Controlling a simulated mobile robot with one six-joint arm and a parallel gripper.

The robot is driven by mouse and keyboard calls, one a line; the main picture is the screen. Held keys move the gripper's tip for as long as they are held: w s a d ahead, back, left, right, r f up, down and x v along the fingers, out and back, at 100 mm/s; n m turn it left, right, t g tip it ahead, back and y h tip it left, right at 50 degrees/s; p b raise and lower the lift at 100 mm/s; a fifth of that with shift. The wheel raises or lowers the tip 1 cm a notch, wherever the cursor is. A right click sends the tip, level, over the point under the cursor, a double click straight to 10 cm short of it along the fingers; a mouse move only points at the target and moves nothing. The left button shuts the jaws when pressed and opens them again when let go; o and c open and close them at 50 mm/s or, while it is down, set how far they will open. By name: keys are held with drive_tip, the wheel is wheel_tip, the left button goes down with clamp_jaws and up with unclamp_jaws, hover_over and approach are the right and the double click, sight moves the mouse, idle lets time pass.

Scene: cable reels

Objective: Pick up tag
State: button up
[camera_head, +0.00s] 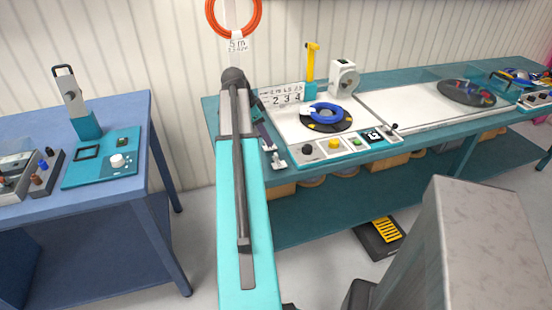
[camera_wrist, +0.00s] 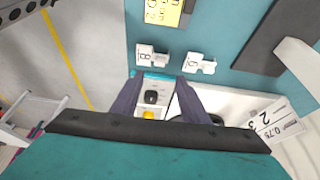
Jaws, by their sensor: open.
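My gripper (camera_wrist: 158,82) is open, its two dark fingers apart with nothing between them. Two small white tags with dark figures lie on the teal bench top beyond the fingertips: the left tag (camera_wrist: 151,57) and the right tag (camera_wrist: 201,64). A yellow printed tag (camera_wrist: 164,12) shows at the top edge of the wrist view. In the head view, small white pieces (camera_head: 278,161) lie at the bench's left end, beside my arm. My arm partly hides that end. I cannot tell which tag is meant.
A control strip with a black knob (camera_wrist: 151,97) and yellow button (camera_wrist: 148,115) shows between the fingers. A blue cable coil (camera_head: 325,113) lies on the turntable. A number board (camera_head: 281,97) stands behind. A blue table (camera_head: 100,105) stands left, with open floor between.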

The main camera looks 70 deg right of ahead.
sight(276, 154)
drive_tip(key=shift+x, duration=2.05)
drive_tip(key=shift+f+p, duration=0.1)
drive_tip(key=shift+p, duration=0.25)
drive_tip(key=shift+p+x, duration=0.75)
drive_tip(key=shift+x, duration=1.7)
clamp_jaws()
